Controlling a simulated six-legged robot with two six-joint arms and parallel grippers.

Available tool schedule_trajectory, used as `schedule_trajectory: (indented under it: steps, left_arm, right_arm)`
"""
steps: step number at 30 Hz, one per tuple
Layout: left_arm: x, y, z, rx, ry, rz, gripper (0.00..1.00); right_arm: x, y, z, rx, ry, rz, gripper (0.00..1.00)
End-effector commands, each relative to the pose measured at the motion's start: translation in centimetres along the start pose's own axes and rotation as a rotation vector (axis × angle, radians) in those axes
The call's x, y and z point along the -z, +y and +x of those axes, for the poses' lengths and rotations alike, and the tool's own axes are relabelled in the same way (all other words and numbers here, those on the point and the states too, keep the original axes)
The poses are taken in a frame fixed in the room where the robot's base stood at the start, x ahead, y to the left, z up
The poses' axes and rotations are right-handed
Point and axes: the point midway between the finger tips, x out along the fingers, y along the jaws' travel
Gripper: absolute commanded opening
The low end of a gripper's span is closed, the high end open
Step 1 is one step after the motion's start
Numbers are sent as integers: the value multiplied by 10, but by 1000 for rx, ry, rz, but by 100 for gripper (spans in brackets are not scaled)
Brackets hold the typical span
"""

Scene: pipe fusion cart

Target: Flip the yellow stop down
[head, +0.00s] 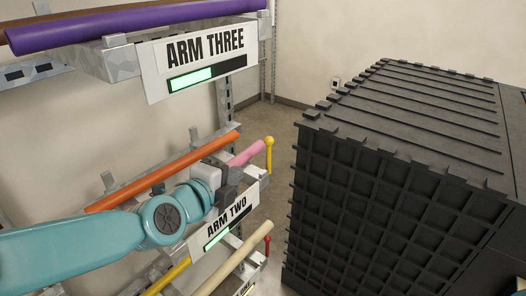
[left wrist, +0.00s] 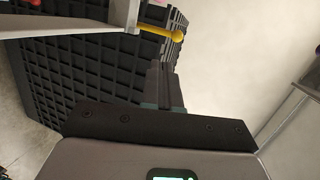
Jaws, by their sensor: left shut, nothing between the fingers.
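The yellow stop (head: 269,155) is a short rod with a ball tip. It stands upright at the outer end of the rack arm labelled ARM TWO (head: 227,217). In the left wrist view the yellow stop (left wrist: 160,33) shows near the top, sticking out to the right from the end of the metal arm. My left gripper (head: 230,184) is shut and empty, at the ARM TWO level, a little left of the stop and apart from it. Its fingers (left wrist: 163,86) show below the stop in the left wrist view. My right gripper is not in view.
Orange (head: 165,172) and pink (head: 246,153) pipes lie on ARM TWO, close to my gripper. ARM THREE (head: 205,58) holds a purple pipe (head: 130,25) above. A red stop (head: 267,245) stands on the arm below. A large black ribbed block (head: 370,210) stands at right, across a gap.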

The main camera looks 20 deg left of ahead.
Motion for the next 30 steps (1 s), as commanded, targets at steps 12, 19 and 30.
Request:
schedule_trajectory:
  steps: [12, 19, 30]
  left_arm:
    - [-1, 3, 55, -3, 1, 1, 0]
    - [-1, 1, 105, -2, 1, 0, 0]
    - [-1, -13, 142, 0, 1, 0, 0]
  right_arm:
    - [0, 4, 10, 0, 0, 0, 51]
    - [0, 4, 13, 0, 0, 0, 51]
    - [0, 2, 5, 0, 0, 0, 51]
